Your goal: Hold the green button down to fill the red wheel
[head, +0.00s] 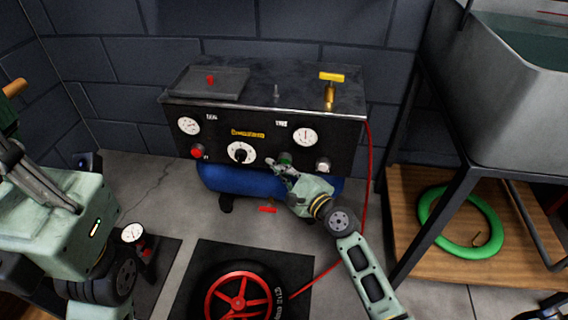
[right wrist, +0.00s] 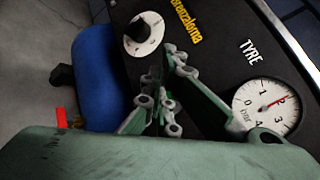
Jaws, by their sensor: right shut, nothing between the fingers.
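The compressor panel (head: 262,133) stands against the back wall. The green button (head: 285,157) is on its lower front, right of the white dial (head: 241,152). My right gripper (head: 272,165) is shut and empty, its fingertips at the panel close beside the button; I cannot tell if they touch it. In the right wrist view the shut fingers (right wrist: 160,72) show near the white dial (right wrist: 143,33), and the button is hidden. The TYRE gauge (right wrist: 266,106) has its red needle near 2. The red wheel (head: 239,298) lies on a dark mat. Only links of my left arm show.
A red hose (head: 367,185) hangs from the compressor's right side and runs toward the wheel. A blue tank (head: 235,180) sits under the panel. A green tyre (head: 430,224) lies on the wooden shelf at right. A small gauge (head: 132,233) stands at left.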

